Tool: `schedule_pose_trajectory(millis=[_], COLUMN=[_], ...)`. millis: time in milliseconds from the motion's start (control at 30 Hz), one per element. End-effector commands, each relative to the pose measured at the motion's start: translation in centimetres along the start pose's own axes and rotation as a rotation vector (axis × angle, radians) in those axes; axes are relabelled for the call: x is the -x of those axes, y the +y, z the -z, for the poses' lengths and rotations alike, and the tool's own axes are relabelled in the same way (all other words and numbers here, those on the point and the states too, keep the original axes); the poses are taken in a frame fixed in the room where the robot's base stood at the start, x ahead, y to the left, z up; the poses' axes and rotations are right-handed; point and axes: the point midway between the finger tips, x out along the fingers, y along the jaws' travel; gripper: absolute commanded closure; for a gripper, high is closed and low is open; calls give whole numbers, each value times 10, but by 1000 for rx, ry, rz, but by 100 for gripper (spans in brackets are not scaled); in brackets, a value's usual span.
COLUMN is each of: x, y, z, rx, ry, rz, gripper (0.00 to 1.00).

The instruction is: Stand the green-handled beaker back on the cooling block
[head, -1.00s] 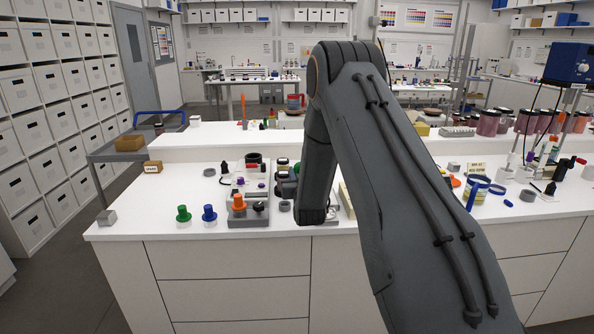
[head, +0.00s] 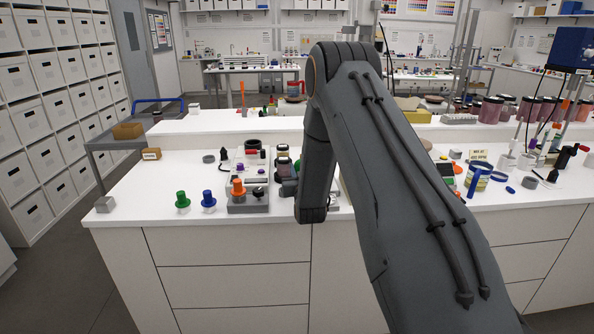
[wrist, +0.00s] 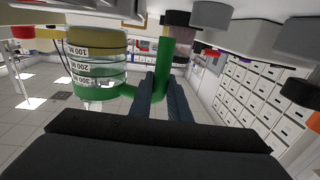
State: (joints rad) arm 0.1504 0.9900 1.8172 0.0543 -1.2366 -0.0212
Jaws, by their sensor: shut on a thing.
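In the wrist view, the green-handled beaker (wrist: 97,62) is clear with printed volume marks and green at one end. My gripper (wrist: 165,85) is shut on its green handle (wrist: 165,58), and the beaker hangs beside the fingers at the left. In the head view, my own arm hides the beaker and the fingertips. A low grey block (head: 248,206) with an orange-topped and a black-topped piece on it stands on the near counter left of my arm. I cannot tell whether it is the cooling block.
Green (head: 182,201) and blue (head: 208,200) stoppers stand left of the block. Dark jars (head: 282,165) stand close to my arm. A blue-handled beaker (head: 478,180) stands at the right. The counter's left front is mostly clear.

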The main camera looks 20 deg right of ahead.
Motion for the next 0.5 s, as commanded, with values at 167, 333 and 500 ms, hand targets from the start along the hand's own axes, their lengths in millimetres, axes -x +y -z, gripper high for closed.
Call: schedule_pose_trajectory(millis=[167, 333, 500], x=[0, 0, 0], y=[0, 0, 0], z=[-3, -6, -9], rx=[0, 0, 0], ry=[2, 1, 1], rz=[0, 0, 0], gripper=[100, 100, 100])
